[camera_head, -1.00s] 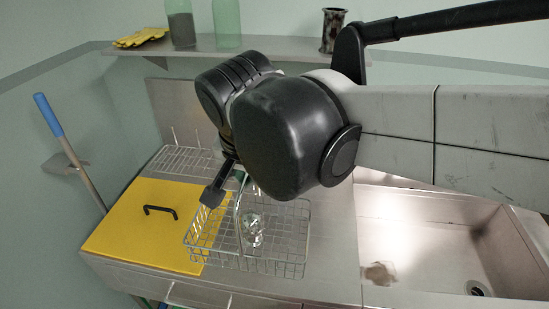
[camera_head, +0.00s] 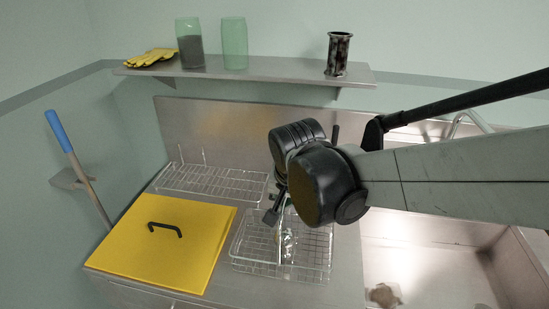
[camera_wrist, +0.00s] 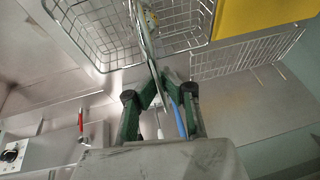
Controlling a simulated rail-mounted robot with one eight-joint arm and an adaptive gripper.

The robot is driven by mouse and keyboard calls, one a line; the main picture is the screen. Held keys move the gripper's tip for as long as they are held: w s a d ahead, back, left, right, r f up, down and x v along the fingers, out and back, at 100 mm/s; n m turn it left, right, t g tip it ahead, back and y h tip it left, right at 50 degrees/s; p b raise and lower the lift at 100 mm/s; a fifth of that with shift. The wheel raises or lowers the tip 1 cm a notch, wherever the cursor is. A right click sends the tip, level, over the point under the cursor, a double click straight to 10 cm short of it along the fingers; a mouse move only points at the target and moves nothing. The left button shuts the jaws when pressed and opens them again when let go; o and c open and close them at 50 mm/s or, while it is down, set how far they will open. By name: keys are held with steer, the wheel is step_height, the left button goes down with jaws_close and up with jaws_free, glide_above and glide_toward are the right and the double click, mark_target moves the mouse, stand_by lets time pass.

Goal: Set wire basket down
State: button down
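The wire basket (camera_head: 310,262) is an open silver grid with a tall bail handle. It is at the counter's front middle in the head view, just right of the yellow lid. A clear glass-like item (camera_head: 288,246) shows inside it. My gripper (camera_head: 273,212) is above the basket, its fingers partly hidden by my wrist. In the wrist view the green-sided fingers (camera_wrist: 158,80) close in on the handle bar of the basket (camera_wrist: 92,35). I cannot tell whether the basket's bottom touches the counter.
The yellow lid (camera_head: 190,265) with a black handle lies left of the basket. A wire rack (camera_head: 215,184) is behind. The sink (camera_head: 430,262) opens on the right. A shelf (camera_head: 270,68) with gloves, jars and a dark cylinder runs above. A blue-handled pole (camera_head: 60,132) leans left.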

steer(key=shift+f, duration=0.95)
steer(key=c, duration=1.9)
jaws_free()
steer(key=v, duration=1.2)
steer(key=s+d+f+n+t, duration=0.1)
steer(key=s+d, duration=0.2)
steer(key=d, duration=0.1)
steer(key=s+d+f+n, duration=0.1)
steer(key=s+d, duration=0.2)
steer(key=d, duration=0.2)
steer(key=s+d+f+n+t, duration=0.1)
steer(key=s+d, duration=0.2)
steer(key=d, duration=0.2)
steer(key=shift+f+t, duration=0.15)
steer(key=shift+t, duration=0.15)
steer(key=shift+f, duration=0.1)
